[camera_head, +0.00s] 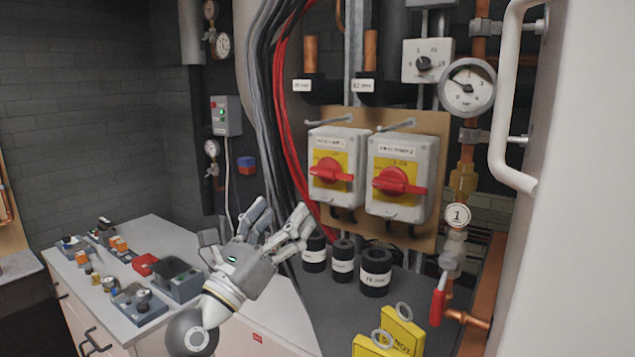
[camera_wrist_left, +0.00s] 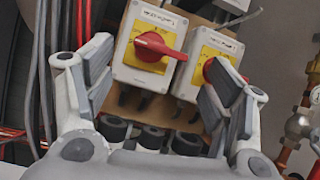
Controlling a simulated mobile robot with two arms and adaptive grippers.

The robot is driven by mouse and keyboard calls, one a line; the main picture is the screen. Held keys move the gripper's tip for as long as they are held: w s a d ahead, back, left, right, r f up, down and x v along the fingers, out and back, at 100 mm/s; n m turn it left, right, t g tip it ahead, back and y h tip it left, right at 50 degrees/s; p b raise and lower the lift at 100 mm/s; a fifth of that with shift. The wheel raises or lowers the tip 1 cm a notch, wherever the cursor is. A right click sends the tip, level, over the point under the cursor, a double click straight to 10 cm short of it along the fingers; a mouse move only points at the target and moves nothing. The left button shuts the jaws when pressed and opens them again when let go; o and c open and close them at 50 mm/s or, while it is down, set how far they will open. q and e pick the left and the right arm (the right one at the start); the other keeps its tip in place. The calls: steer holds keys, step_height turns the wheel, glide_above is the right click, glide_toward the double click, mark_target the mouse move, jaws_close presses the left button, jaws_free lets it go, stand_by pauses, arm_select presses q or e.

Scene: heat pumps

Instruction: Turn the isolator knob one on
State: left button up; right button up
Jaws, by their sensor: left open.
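Two grey isolator boxes with yellow plates and red knobs are mounted side by side on a brown board. The left isolator's red knob (camera_head: 330,170) points roughly sideways; its label is too small to read surely. The right isolator's red knob (camera_head: 398,182) also lies roughly sideways. My left gripper (camera_head: 277,222) is open and empty, below and left of the left isolator, apart from it. In the left wrist view, the left isolator's knob (camera_wrist_left: 158,46) shows between the spread fingers, and the right knob (camera_wrist_left: 222,72) is partly hidden by a finger. My right gripper is out of view.
Several black cylinders (camera_head: 376,272) stand on the dark surface below the isolators. Yellow tags (camera_head: 402,330) lie at the front. A pressure gauge (camera_head: 467,87), copper pipes and a white handle (camera_head: 503,100) bound the right. Black and red cables (camera_head: 279,110) hang left. A bench (camera_head: 140,290) holds small parts.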

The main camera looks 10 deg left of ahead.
mark_target(320, 177)
arm_select(q)
steer(key=shift+m+g+y, duration=0.3)
steer(key=shift+m+g, duration=0.3)
steer(key=shift+m, duration=0.2)
steer(key=p+x, duration=0.1)
steer(key=x, duration=0.2)
steer(key=p+x, duration=0.1)
steer(key=x, duration=0.3)
steer(key=f+p+x, duration=0.1)
steer(key=x, duration=0.3)
steer(key=shift+w+a, duration=0.15)
steer(key=shift+w, duration=0.2)
steer(key=shift+w+r+p, duration=0.15)
steer(key=shift+w+p, duration=0.2)
steer(key=shift+w, duration=0.15)
steer(key=shift+c, duration=0.3)
steer(key=shift+s, duration=0.1)
steer(key=c, duration=1)
